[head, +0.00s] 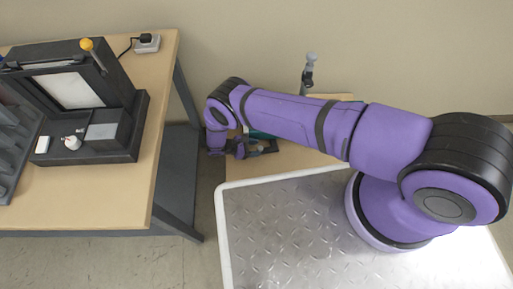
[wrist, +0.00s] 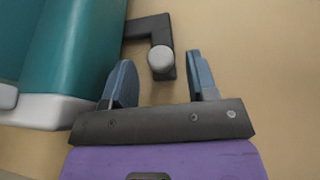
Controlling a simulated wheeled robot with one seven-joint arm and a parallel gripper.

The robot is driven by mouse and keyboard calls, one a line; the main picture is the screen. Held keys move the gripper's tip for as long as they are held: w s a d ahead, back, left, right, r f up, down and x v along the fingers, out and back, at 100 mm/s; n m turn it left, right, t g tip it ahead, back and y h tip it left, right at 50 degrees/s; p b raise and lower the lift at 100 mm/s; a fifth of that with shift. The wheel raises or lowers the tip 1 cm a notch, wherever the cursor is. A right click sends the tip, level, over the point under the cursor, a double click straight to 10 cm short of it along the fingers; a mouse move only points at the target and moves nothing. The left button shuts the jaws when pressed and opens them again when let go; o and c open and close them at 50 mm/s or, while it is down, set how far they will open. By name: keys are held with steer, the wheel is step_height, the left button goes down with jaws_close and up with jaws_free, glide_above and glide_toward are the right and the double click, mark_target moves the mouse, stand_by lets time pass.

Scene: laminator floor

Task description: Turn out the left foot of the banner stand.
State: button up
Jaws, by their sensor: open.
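The banner stand shows in the wrist view as a teal rounded body (wrist: 65,55) with pale grey end parts, at the left. A dark angled foot (wrist: 150,27) lies to its right, with a round light grey knob (wrist: 161,59) at its end. My gripper (wrist: 159,60) is open, with one blue-grey finger on each side of the knob. Whether either finger touches the knob I cannot tell. In the head view only a sliver of the teal body (head: 262,135) shows behind my arm, and my gripper (head: 262,149) is low beside it.
The stand lies on a tan board or tabletop (head: 290,158). A grey upright part (head: 308,75) rises behind my arm. At the left a wooden table (head: 110,205) carries a dark machine (head: 75,95) with a yellow-knobbed lever. A metal tread plate (head: 290,235) is in front.

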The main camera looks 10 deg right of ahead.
steer(key=v, duration=0.9)
steer(key=shift+a+r, duration=0.1)
steer(key=shift+a, duration=0.2)
